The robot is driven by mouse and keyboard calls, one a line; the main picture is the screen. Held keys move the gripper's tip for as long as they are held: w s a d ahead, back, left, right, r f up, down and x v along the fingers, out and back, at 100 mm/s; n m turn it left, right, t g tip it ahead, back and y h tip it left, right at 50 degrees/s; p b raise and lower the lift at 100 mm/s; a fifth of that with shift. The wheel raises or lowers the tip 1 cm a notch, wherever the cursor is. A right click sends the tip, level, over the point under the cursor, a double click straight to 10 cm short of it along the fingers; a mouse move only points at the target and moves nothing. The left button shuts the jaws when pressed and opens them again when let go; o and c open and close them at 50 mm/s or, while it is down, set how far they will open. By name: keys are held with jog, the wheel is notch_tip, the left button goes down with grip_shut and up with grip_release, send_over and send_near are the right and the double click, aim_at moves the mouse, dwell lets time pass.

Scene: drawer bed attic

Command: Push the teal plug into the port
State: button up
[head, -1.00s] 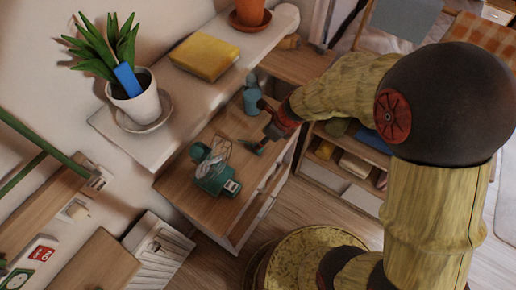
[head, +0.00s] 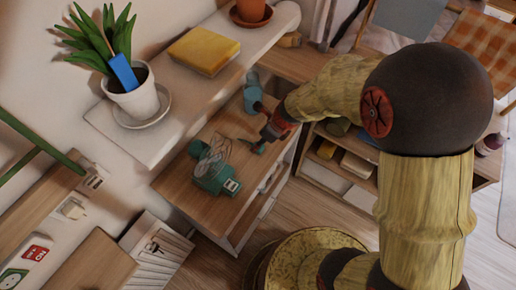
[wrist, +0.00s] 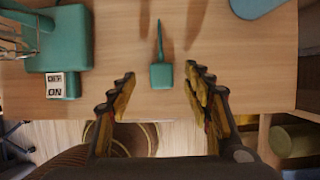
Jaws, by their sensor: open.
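The teal plug (wrist: 161,75) is a small block with a thin teal stem, lying on the wooden top near its front edge. In the head view, the plug (head: 259,148) is partly hidden by my gripper (head: 266,134). In the wrist view, my gripper (wrist: 159,77) is open, one finger on each side of the plug, with gaps on both sides. A teal device (wrist: 68,35) with an OFF/ON label stands to the left; it also shows in the head view (head: 212,178). I cannot make out the port opening.
A blue-teal object (head: 251,92) stands behind my gripper. A shelf (head: 150,135) with a potted plant (head: 135,95) and a yellow block (head: 204,51) runs along the wall. An open cubby unit (head: 345,160) stands to the right.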

jog(key=b+x, duration=0.2)
jog(key=x, duration=0.2)
jog(key=shift+f, duration=0.15)
jog(key=shift+c, duration=0.3)
jog(key=c, duration=1.1)
